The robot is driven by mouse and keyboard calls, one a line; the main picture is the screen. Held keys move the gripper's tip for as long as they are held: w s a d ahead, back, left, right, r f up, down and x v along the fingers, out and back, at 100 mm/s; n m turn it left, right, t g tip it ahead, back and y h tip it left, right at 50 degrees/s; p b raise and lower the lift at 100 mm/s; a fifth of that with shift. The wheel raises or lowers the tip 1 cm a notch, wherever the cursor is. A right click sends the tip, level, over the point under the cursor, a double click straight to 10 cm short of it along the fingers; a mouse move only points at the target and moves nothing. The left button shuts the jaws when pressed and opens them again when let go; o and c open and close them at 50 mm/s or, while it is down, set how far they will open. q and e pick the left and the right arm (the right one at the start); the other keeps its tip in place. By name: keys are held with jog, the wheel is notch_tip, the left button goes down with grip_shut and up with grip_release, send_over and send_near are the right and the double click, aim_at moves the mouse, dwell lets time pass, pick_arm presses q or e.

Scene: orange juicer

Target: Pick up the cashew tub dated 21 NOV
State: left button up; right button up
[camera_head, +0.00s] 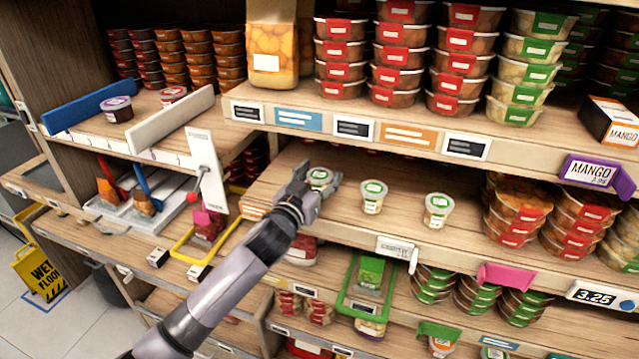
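Three small clear tubs with green lids stand upright in a row on the middle wooden shelf: a left tub (321,175), a middle tub (373,197) and a right tub (438,210). Their date labels are too small to read, so I cannot tell which is dated 21 NOV. My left gripper (319,174) is at the left tub, its two fingers apart, with the lid showing between the fingertips. The tub's lower part is hidden behind the gripper, and I cannot tell whether the fingers touch it. My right gripper is not in view.
The upper shelf edge with price labels (353,128) overhangs the tubs. A white upright sign (206,170) and a yellow-framed holder (208,225) are left of my arm. Bare shelf surrounds the middle tub.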

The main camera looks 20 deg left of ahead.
pick_arm(q)
jog(key=c, duration=0.8)
jog(key=shift+r, duration=0.1)
